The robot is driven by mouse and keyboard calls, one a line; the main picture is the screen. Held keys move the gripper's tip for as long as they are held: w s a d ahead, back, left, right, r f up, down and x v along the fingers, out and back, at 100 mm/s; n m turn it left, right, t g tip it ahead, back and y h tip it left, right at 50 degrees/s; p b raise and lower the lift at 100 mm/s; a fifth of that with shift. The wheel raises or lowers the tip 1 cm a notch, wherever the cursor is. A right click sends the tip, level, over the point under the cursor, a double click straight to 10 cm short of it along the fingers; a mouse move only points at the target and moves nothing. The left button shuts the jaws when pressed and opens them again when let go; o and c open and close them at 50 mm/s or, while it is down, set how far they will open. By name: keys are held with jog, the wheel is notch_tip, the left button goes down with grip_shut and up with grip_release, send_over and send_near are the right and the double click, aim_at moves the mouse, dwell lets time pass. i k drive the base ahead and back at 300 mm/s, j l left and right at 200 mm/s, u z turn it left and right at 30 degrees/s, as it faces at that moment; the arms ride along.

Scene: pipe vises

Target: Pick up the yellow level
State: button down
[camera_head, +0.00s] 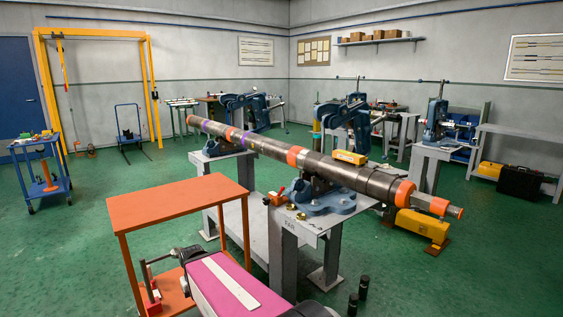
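The yellow level (350,157) is a small yellow block resting on top of the long dark pipe (270,148), right of the middle of the view. It lies near the upper jaw of the nearer blue vise (325,200) and left of the wide orange band on the pipe's right part. Its top and near side show; its far side is hidden. I cannot make out my gripper or its fingertips in this view, and nothing is seen touching the level.
An orange table (178,203) stands at front left, with a magenta body with a white stripe beside it at the bottom. The pipe's orange-banded right end overhangs the grey bench (310,222). A yellow block (423,226) is below that end. Green floor is open at right.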

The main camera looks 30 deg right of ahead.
aim_at(359, 160)
jog(key=z, duration=1.85)
